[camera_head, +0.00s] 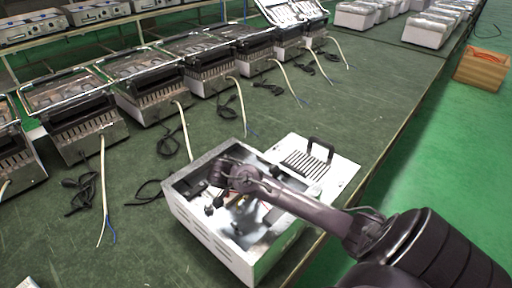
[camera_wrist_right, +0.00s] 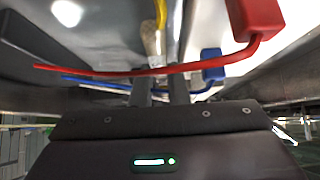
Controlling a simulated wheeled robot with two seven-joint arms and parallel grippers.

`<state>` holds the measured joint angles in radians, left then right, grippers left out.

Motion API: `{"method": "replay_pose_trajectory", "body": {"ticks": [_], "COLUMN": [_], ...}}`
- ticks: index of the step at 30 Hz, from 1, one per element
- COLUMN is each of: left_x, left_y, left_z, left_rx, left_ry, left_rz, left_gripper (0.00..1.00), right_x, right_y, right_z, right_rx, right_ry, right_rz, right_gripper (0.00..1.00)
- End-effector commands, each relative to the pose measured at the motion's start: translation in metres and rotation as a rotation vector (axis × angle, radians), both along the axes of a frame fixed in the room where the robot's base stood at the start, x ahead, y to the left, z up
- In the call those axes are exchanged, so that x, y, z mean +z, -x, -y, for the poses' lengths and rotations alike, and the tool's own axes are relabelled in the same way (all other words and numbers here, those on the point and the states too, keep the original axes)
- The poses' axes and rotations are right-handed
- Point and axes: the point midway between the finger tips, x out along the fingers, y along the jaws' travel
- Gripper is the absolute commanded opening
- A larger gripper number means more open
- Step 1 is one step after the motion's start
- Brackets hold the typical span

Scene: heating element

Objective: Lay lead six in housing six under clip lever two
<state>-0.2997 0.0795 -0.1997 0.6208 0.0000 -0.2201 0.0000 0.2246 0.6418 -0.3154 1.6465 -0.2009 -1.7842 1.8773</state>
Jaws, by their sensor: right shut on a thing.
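The open white metal housing (camera_head: 204,236) stands on the green bench in the head view. My right gripper (camera_head: 213,205) reaches down inside it. In the right wrist view, the fingers (camera_wrist_right: 161,92) of my right gripper are close together on something thin, hard to make out. A red strand (camera_wrist_right: 120,71) with a red block (camera_wrist_right: 257,18) at its right end crosses by the fingertips. A blue strand (camera_wrist_right: 95,82) runs just below it, partly behind the fingers, with a blue block (camera_wrist_right: 212,65) to the right. I cannot tell which is lead six or clip lever two. My left gripper is not in view.
A white plate with a black handle (camera_head: 320,150) lies just right of the housing. Several grill units (camera_head: 150,82) with loose cables line the left and back of the bench. The bench's right edge is close. A yellow strand (camera_wrist_right: 161,15) shows above the fingers.

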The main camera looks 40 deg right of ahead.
Motion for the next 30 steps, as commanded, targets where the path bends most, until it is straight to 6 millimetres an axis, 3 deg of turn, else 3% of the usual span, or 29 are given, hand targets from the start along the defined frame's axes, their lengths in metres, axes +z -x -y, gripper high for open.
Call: {"method": "replay_pose_trajectory", "body": {"ticks": [12,13,18,30], "left_x": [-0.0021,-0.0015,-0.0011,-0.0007], "left_y": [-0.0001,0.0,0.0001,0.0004], "left_z": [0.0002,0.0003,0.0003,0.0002], "left_rx": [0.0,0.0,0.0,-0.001], "left_ry": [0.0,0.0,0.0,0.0], "left_rz": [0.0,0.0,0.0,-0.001], "left_gripper": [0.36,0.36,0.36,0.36], "right_x": [-0.0089,-0.0082,-0.0077,0.0011], "right_y": [0.0003,0.0002,0.0002,-0.0001], "right_z": [-0.0007,-0.0008,-0.0008,-0.0066], "right_rx": [0.0,0.0,0.0,0.001], "right_ry": [0.0,0.0,0.0,-0.001], "right_rz": [0.0,0.0,0.0,0.003], "right_gripper": [0.0,0.17,0.36,0.36]}}
